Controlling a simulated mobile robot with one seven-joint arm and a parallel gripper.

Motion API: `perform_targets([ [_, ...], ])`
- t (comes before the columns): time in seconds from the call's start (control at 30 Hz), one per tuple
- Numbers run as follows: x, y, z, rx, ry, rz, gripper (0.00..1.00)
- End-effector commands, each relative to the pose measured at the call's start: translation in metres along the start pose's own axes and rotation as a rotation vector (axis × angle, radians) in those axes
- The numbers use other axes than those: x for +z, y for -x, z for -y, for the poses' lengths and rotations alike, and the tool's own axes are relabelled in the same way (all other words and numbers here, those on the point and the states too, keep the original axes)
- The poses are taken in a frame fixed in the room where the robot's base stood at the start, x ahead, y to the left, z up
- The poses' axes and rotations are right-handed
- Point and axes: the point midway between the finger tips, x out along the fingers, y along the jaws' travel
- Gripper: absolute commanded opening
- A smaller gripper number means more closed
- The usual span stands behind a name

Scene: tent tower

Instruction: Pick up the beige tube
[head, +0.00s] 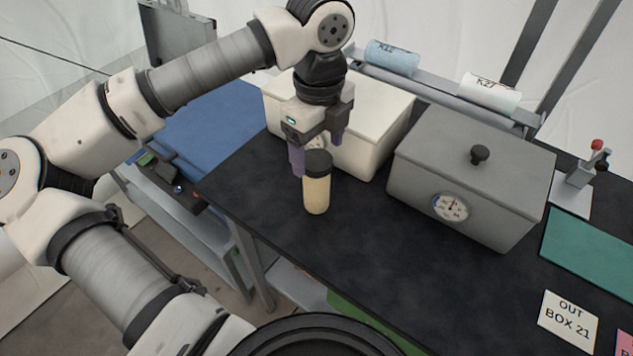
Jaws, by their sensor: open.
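The beige tube (317,193) has a dark cap and stands upright on the black table top (290,240), near its left edge. My gripper (317,158) is open and points down at the tube's capped top. One finger shows to the left of the cap and the other to the right and a little behind. I cannot tell from this view whether the fingers are around the cap or just behind it, or whether they touch it.
A white box (390,130) stands close behind my gripper. A grey box (480,175) with a knob and dial stands to the right. Two labelled rolls (490,92) lie on a rail behind. A card reading OUT BOX 21 (568,318) is at front right. The table before the tube is clear.

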Motion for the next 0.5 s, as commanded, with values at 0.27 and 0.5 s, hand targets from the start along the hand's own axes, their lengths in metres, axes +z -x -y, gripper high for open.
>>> perform_targets([
  [0.27,0.001,-0.028,-0.004,0.0,-0.001,-0.005,0.75],
  [0.5,0.002,-0.051,-0.003,-0.001,0.0,-0.001,0.75],
])
